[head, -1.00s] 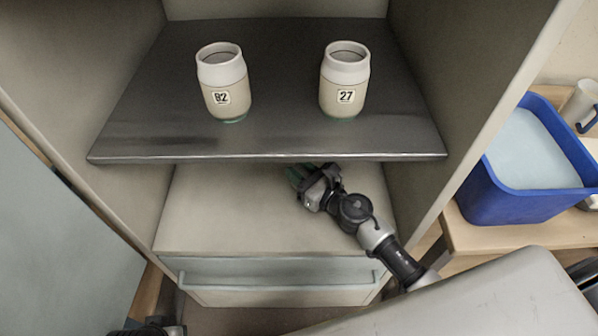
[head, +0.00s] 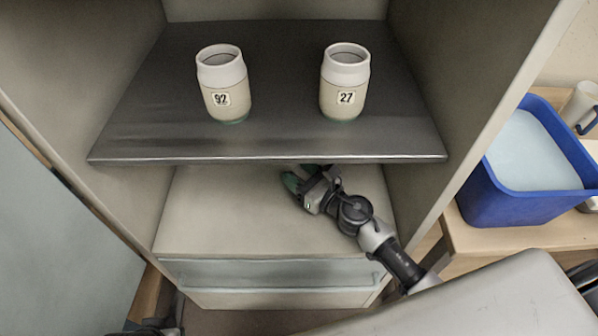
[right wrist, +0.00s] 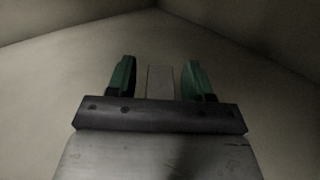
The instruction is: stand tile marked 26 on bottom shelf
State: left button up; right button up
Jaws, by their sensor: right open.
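My right gripper (head: 303,177) is open, its green fingers spread, over the bottom shelf (head: 215,215) under the overhang of the dark upper shelf. In the right wrist view its two fingertips (right wrist: 160,75) stand apart, with a pale upright rectangular piece (right wrist: 160,83) between them. It looks like the tile, with clear gaps to both fingers. No number can be read on it, and the head view does not show it. A dark part of my left arm (head: 155,328) shows at the bottom left edge; its jaws cannot be made out.
The dark upper shelf (head: 285,140) holds two cream jars, one marked 92 (head: 222,85) and one marked 27 (head: 345,85). Cabinet walls close in both sides. A blue tub (head: 500,205) stands on a wooden table at right. The bottom shelf's left part is clear.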

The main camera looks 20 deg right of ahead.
jog(key=shift+s+d, duration=0.1)
jog(key=shift+s, duration=0.1)
jog(key=b+v, duration=0.1)
jog(key=v, duration=0.5)
jog(key=shift+s+d, duration=0.1)
jog(key=shift+s, duration=0.2)
pick_arm(q)
jog(key=v, duration=0.3)
jog(key=shift+r, duration=0.25)
pick_arm(e)
jog(key=shift+s+d+r, duration=0.1)
jog(key=shift+s+d, duration=0.05)
jog(key=shift+s, duration=0.05)
pick_arm(q)
jog(key=shift+s+f, duration=0.1)
jog(key=shift+s, duration=0.05)
pick_arm(e)
jog(key=shift+s, duration=0.1)
